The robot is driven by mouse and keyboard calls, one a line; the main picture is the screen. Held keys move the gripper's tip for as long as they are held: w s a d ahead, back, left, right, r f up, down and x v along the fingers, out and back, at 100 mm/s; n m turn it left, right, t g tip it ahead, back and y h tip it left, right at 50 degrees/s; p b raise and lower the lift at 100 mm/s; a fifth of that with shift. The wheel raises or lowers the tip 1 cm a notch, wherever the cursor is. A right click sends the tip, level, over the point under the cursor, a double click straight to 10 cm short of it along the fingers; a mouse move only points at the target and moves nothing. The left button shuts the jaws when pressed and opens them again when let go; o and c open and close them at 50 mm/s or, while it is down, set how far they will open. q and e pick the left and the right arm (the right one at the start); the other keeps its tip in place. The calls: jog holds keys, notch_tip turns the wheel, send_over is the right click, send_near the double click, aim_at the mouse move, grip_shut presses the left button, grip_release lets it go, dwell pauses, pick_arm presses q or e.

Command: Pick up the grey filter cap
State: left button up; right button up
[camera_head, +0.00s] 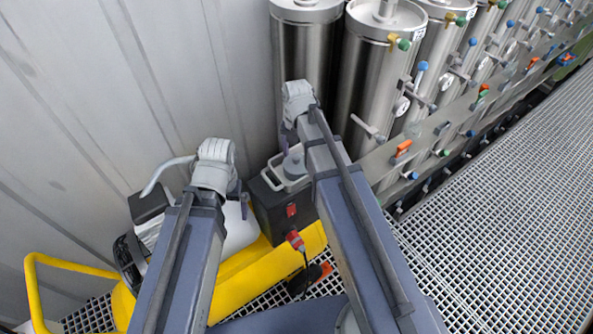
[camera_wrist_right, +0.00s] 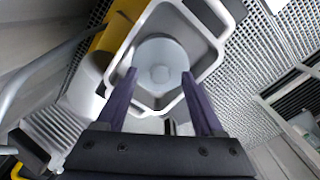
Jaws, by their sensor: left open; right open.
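The grey filter cap (camera_wrist_right: 160,62) is a round piece with a raised hub, sitting in a light tray. My right gripper (camera_wrist_right: 159,76) is open, with one finger on each side of the cap in the right wrist view; I cannot tell whether they touch it. In the head view the cap (camera_head: 294,165) is partly hidden by my right arm, and my right gripper (camera_head: 289,138) points down over it. My left gripper (camera_head: 243,204) hangs lower left of the cap, apart from it.
The tray (camera_head: 270,182) rests on a dark box (camera_head: 275,212) with a red switch. A yellow frame (camera_head: 245,277) and a white-and-black machine (camera_head: 150,215) are nearby. Steel vessels (camera_head: 375,75) with valves stand behind. Open grating (camera_head: 520,210) lies right.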

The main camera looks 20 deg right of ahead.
jog(key=shift+f+b, duration=0.4)
jog(key=shift+f, duration=0.5)
jog(key=shift+r, duration=0.1)
jog(key=shift+c, duration=0.2)
grip_shut()
